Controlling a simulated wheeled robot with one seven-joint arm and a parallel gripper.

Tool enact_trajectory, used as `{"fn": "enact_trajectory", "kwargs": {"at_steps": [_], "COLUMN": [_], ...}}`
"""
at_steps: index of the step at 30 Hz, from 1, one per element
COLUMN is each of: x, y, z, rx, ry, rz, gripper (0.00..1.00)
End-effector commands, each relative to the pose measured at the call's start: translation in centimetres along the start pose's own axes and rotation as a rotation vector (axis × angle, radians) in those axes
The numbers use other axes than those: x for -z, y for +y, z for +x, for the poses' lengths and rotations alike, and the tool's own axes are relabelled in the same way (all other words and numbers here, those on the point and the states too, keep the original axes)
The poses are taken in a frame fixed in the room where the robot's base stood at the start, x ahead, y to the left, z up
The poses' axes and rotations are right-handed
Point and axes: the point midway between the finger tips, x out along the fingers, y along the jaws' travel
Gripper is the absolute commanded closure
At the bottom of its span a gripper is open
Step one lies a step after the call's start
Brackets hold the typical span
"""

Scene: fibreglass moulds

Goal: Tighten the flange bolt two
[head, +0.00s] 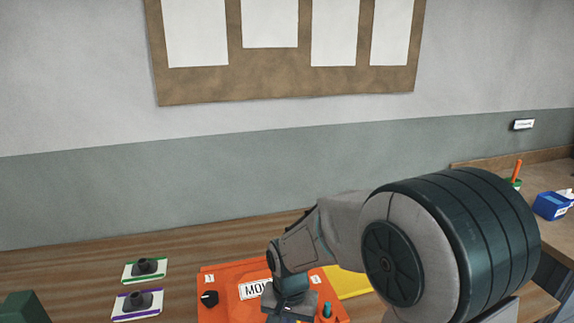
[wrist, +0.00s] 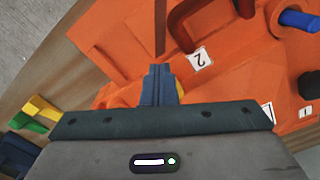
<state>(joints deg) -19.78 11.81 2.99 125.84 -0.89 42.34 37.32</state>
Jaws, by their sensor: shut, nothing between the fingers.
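The orange mould (head: 236,272) lies on the wooden bench, low in the head view. It fills much of the wrist view (wrist: 115,40). A white label marked 2 (wrist: 200,58) sits on it, beside a dark red curved part (wrist: 182,30). My gripper (head: 280,318) is over the mould. In the wrist view its fingers (wrist: 155,70) are together and empty, left of label 2. A bit of yellow (wrist: 181,93) shows behind the fingers, mostly hidden. I cannot tell which part is flange bolt two.
A black knob (head: 209,298) and a teal knob (head: 327,310) stand on the mould. A blue peg (wrist: 298,20) shows in the wrist view. Dark parts on a green-edged card (head: 145,270) and a purple-edged card (head: 138,304) lie left. A yellow sheet (head: 350,284) lies behind my arm.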

Motion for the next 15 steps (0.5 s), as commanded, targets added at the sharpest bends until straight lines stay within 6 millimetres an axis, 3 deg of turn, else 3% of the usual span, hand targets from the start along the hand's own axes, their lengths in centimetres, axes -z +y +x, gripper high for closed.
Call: {"fn": "enact_trajectory", "kwargs": {"at_steps": [15], "x": [0.3], "y": [-1.6], "z": [0.0], "rx": [0.001], "ry": [0.002], "rz": [-0.001], "gripper": [1.00]}}
